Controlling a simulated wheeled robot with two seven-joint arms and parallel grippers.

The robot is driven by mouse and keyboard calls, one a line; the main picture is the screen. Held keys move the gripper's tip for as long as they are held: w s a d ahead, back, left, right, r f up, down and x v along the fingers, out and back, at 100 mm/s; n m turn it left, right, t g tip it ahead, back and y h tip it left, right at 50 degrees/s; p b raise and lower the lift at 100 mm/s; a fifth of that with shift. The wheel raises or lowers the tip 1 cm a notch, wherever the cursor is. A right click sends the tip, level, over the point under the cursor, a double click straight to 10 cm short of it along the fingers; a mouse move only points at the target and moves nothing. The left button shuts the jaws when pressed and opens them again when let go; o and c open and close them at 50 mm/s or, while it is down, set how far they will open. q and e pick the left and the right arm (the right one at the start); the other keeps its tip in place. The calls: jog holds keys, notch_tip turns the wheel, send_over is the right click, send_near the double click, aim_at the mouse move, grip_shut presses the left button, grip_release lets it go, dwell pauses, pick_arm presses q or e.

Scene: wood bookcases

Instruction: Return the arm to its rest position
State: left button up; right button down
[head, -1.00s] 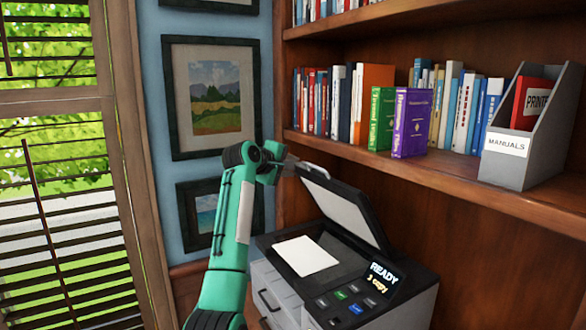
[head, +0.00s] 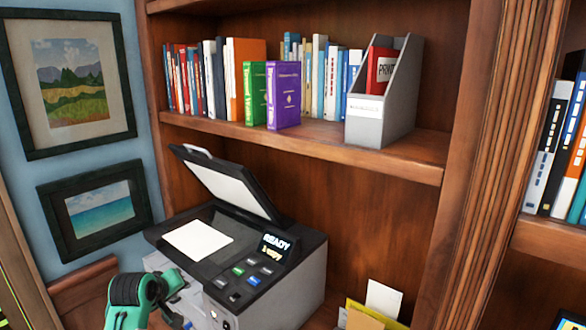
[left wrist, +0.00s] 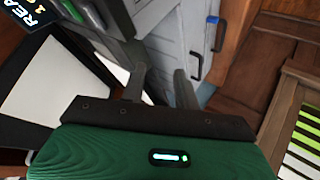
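My left arm shows at the bottom left of the head view, green with dark joints, low beside the printer's front left side. In the left wrist view, my left gripper (left wrist: 159,88) has its two grey fingers apart with nothing between them. The printer (head: 308,290) stands in the bookcase recess with its lid (head: 230,185) raised and tilted. A white sheet (head: 198,239) lies on its scanning bed. Its screen (head: 275,248) reads READY. The printer's screen also shows in the wrist view's top left corner. My right gripper is not in view.
A shelf (head: 300,137) above the printer holds books and a grey manuals holder (head: 386,115). Yellow and white papers (head: 375,315) stand right of the printer. Framed pictures hang on the blue wall at left.

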pick_arm(q)
jog(key=s+d+f+m+g, duration=0.25)
jog(key=s+f, duration=0.45)
jog(key=s, duration=0.4)
jog(key=s+d+f+m+g, duration=0.1)
jog(key=s+d+f+m, duration=0.15)
jog(key=s+f, duration=0.65)
jog(key=s+d+m+g+y, duration=0.15)
jog(key=s+m, duration=0.25)
jog(key=s, duration=1.9)
notch_tip(320, 180, down, 28)
jog(key=f+g, duration=0.1)
jog(key=g, duration=0.1)
jog(key=s+a+f+g, duration=0.1)
jog(key=s+a+f, duration=0.1)
jog(key=s+f, duration=1.7)
jog(key=shift+s+a+f+m, duration=0.15)
jog(key=shift+a+f+m, duration=0.2)
jog(key=shift+f, duration=0.6)
